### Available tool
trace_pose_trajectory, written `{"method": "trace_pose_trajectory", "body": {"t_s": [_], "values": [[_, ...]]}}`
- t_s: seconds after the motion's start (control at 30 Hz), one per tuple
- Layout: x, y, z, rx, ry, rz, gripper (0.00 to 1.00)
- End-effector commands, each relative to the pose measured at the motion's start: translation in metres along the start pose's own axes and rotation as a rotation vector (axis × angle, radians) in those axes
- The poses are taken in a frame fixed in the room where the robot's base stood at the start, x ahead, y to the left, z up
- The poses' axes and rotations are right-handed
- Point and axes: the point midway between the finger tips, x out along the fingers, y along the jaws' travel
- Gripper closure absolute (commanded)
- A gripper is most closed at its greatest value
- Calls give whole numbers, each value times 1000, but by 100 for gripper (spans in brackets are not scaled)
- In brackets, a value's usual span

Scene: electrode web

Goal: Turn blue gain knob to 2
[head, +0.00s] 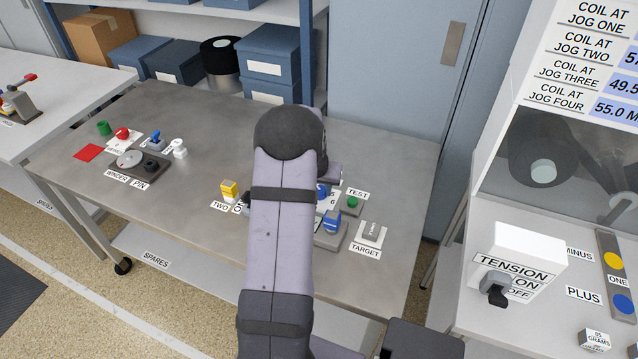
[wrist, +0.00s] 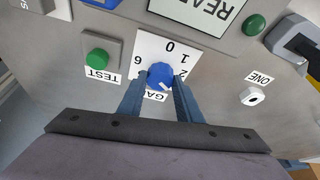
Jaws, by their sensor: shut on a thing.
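The blue gain knob (wrist: 159,74) sits on a white dial plate (wrist: 168,45), which appears upside down in the wrist view. The numbers 0, 1, 2 and 6 show around it; the GAIN label below is partly covered. My gripper (wrist: 160,82) has one finger on each side of the knob and is shut on it. A small pale mark shows on the knob's lower right side in the wrist view, too small to read surely. In the head view my arm hides the gripper and most of the dial; a bit of the blue knob (head: 321,191) shows.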

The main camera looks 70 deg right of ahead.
Motion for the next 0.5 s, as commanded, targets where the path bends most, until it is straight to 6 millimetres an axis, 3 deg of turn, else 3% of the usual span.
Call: {"method": "trace_pose_trajectory", "body": {"t_s": [0.5], "values": [[5, 3, 1, -325, 1, -136, 91]]}}
